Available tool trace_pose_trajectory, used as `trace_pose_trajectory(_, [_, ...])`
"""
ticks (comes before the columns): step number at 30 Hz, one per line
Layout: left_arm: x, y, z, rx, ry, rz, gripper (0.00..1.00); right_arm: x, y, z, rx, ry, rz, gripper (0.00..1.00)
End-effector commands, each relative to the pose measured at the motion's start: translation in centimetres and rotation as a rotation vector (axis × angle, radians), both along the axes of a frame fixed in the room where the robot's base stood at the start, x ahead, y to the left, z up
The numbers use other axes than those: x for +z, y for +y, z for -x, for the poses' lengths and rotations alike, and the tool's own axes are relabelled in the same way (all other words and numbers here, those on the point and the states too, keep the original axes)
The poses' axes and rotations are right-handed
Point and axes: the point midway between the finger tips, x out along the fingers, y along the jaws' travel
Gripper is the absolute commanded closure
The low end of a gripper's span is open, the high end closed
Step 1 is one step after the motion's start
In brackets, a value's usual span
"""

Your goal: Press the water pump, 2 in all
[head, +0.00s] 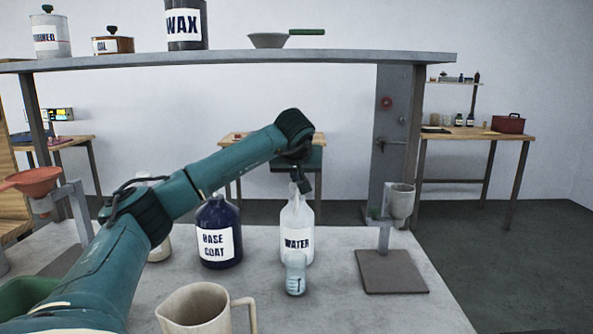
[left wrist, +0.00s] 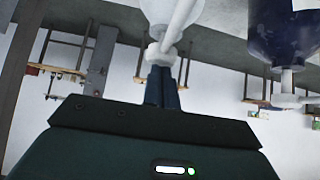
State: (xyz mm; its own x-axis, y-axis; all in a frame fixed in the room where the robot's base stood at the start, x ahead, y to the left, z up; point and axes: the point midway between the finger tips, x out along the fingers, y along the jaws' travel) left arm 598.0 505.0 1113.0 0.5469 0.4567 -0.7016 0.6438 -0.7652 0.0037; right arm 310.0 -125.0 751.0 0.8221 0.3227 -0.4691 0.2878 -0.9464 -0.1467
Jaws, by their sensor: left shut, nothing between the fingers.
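The clear water bottle (head: 297,219), labelled WATER, stands upright on the grey table. My left arm reaches over from the left. My left gripper (head: 304,184) points down at the bottle's top, its fingers shut with nothing between them. In the left wrist view the picture is upside down. There the shut fingertips (left wrist: 162,76) are at the white pump head (left wrist: 160,56) of the water bottle, touching or very nearly so. The pump's white spout runs beyond it over the bottle (left wrist: 160,10). My right gripper is not in view.
A dark blue BASE COAT bottle (head: 218,210) stands left of the water. A small pale-blue vessel (head: 295,274) is in front of the water bottle. A beige jug (head: 196,310) is nearer. A cup on a stand (head: 400,200) is to the right. A shelf (head: 230,60) spans above.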

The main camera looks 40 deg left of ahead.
Motion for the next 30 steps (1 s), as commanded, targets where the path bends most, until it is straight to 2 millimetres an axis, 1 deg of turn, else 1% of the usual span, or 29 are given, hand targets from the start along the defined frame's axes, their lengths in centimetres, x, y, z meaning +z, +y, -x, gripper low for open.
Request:
trace_pose_trajectory(1, [-0.6, 0.0, 0.1, 0.001, 0.015, 0.002, 1.0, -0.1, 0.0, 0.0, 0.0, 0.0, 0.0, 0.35])
trace_pose_trajectory(2, [-0.6, 0.0, 0.1, 0.001, 0.016, 0.003, 1.0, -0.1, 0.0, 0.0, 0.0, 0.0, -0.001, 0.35])
trace_pose_trajectory(5, [-0.5, -0.1, 0.1, 0.001, 0.017, 0.003, 1.0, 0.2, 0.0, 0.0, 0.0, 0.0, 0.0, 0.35])
trace_pose_trajectory(7, [0.0, -0.2, 0.1, 0.001, 0.017, 0.003, 1.0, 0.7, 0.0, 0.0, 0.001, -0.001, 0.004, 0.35])
trace_pose_trajectory(11, [1.5, -0.5, 0.1, -0.001, 0.015, 0.002, 1.0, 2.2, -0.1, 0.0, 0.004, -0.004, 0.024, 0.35])
trace_pose_trajectory(15, [3.8, -1.0, 0.0, -0.004, 0.01, 0.001, 1.0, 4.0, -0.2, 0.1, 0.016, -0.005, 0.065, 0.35])
trace_pose_trajectory(17, [4.8, -1.2, 0.0, -0.004, 0.007, 0.0, 1.0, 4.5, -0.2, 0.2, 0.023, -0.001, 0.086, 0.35])
trace_pose_trajectory(18, [4.8, -1.6, 0.4, -0.006, 0.002, -0.001, 1.0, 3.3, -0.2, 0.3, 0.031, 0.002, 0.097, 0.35])
trace_pose_trajectory(19, [5.2, -2.0, 0.9, -0.008, 0.0, -0.001, 1.0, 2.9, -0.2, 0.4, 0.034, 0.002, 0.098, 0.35])
trace_pose_trajectory(25, [8.5, -4.1, 3.4, -0.006, -0.003, -0.001, 1.0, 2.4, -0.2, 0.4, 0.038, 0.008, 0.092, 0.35])
trace_pose_trajectory(30, [10.4, -5.2, 4.7, -0.005, -0.002, -0.001, 1.0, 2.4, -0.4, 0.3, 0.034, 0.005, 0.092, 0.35])
